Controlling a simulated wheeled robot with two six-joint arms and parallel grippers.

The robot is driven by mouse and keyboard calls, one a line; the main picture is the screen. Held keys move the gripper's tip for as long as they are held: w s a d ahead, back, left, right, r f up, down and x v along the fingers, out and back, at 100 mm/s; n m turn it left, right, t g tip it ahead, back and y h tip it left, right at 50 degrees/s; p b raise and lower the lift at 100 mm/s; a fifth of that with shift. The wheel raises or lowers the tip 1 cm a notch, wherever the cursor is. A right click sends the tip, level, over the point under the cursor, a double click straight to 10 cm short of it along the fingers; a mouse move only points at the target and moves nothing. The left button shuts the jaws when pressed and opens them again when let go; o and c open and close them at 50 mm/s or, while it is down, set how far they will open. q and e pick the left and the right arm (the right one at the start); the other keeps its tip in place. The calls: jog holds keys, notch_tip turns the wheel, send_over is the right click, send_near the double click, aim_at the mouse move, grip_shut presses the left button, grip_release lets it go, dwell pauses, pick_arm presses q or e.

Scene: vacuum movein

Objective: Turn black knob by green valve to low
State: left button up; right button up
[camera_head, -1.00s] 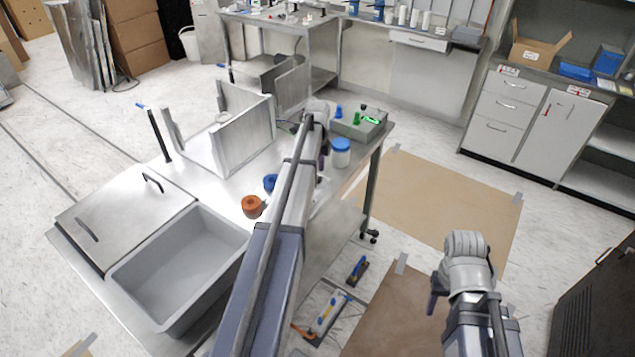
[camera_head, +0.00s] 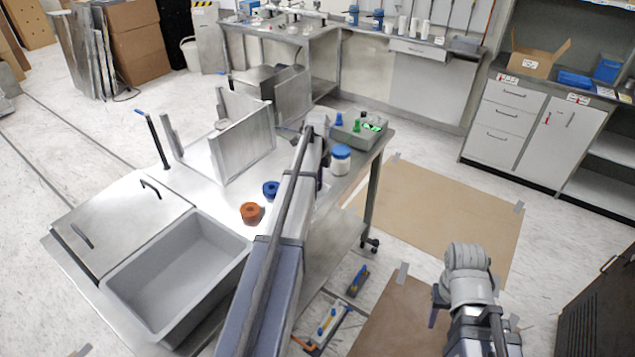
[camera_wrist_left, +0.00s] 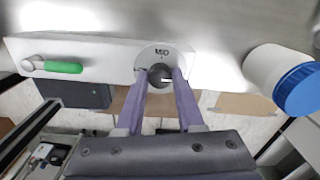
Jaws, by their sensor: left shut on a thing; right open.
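The black knob (camera_wrist_left: 160,74) sits on the front of a pale box (camera_wrist_left: 105,52) in the left wrist view. The green valve (camera_wrist_left: 62,67) is on the same box, to the left. My left gripper (camera_wrist_left: 161,76) is shut on the knob, one purple finger on each side. In the head view the box (camera_head: 345,133) is at the table's far end; my left arm hides the knob there. My right gripper (camera_head: 437,303) is open and empty, out over the floor.
A white jar with a blue lid (camera_head: 340,160) stands close beside the box; it also shows in the left wrist view (camera_wrist_left: 275,75). Orange (camera_head: 251,213) and blue (camera_head: 270,189) rings lie left of my left arm. A grey sink (camera_head: 178,272) fills the table's near end.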

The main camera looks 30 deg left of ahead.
pick_arm(q)
grip_shut()
